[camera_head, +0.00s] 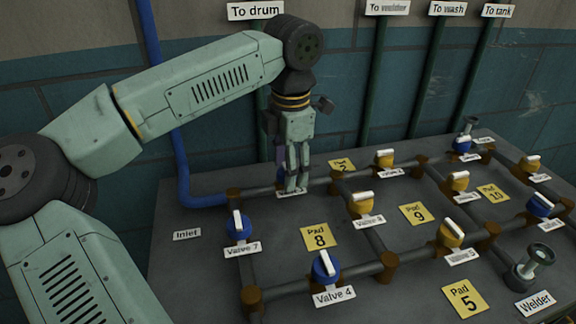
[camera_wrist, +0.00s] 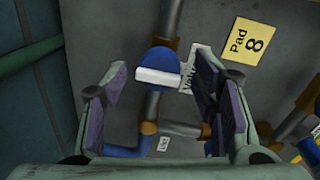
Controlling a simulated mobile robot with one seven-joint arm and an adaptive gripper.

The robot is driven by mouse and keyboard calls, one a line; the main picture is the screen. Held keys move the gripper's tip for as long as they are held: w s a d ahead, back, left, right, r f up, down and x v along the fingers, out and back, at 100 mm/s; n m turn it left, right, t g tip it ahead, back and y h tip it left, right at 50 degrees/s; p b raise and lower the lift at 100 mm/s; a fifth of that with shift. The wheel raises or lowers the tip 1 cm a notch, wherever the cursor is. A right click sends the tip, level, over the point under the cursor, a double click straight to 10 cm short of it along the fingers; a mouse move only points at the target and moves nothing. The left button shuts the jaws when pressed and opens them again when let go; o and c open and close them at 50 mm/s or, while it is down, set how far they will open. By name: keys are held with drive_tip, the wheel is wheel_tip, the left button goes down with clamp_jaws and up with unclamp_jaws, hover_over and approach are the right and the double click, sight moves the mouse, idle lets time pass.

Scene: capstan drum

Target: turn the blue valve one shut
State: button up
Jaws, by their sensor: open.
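A blue valve (camera_wrist: 160,58) with a white bar handle (camera_wrist: 158,77) shows in the wrist view, between my fingers. The handle appears to lie across the pipe it sits on. Its label (camera_wrist: 190,72) is partly covered by a finger, so its number cannot be read. My gripper (camera_wrist: 160,95) is open and points down over this valve; no finger visibly touches the handle. In the head view my gripper (camera_head: 291,185) is at the back left of the bench and hides most of the valve (camera_head: 282,163).
Blue Valve 7 (camera_head: 238,227) and Valve 4 (camera_head: 326,268) stand nearer the front. Several yellow valves, such as one by Valve 5 (camera_head: 451,235), stand right. Pipes, brown joints and a blue inlet pipe (camera_head: 182,165) surround the spot. The wall is close behind.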

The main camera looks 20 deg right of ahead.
wheel_tip(320, 180, up, 12)
drive_tip(key=s, duration=0.1)
drive_tip(key=shift+f, duration=0.15)
drive_tip(key=shift+d+f, duration=0.1)
